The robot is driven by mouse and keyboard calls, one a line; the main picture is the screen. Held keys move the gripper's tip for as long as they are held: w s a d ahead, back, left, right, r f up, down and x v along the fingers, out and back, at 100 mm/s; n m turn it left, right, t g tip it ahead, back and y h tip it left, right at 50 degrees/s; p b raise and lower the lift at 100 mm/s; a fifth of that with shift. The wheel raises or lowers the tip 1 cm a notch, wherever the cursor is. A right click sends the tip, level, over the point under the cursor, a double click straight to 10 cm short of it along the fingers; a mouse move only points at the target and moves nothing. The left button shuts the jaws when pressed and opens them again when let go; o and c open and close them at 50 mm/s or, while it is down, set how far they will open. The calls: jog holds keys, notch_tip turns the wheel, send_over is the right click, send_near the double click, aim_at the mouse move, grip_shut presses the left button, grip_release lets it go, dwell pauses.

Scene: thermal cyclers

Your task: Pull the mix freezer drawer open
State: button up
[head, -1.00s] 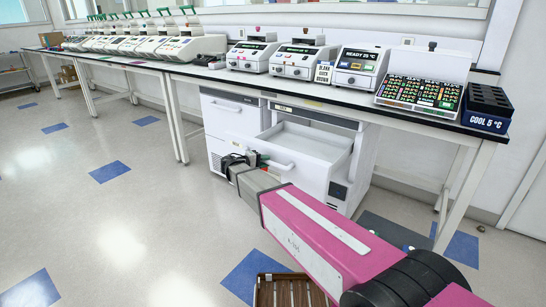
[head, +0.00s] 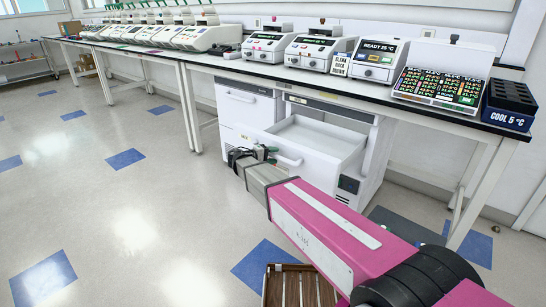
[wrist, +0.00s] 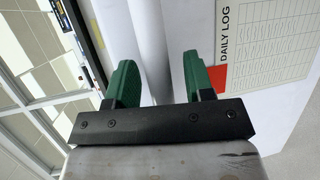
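The freezer drawer (head: 325,165) under the bench is pulled well out, with its empty white inside showing from above. Its white bar handle (head: 290,161) is on the drawer front. My gripper (head: 268,153) is at the left end of this handle, at the end of my pink arm. In the wrist view, the two green fingers of my gripper (wrist: 158,82) stand apart on either side of a white bar (wrist: 147,45), which looks like the handle. Gaps show between the bar and the fingers. A label on the freezer is too small to read surely.
A closed white cabinet (head: 245,112) stands left of the drawer. The bench (head: 215,62) above carries several cyclers, a tube rack (head: 440,87) and a dark blue cooling block (head: 510,104). A slatted wooden crate (head: 298,288) is at the bottom. Floor at left is clear.

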jog(key=v, duration=1)
jog(key=shift+s+a, duration=0.2)
jog(key=shift+a, duration=0.1)
jog(key=shift+r, duration=0.1)
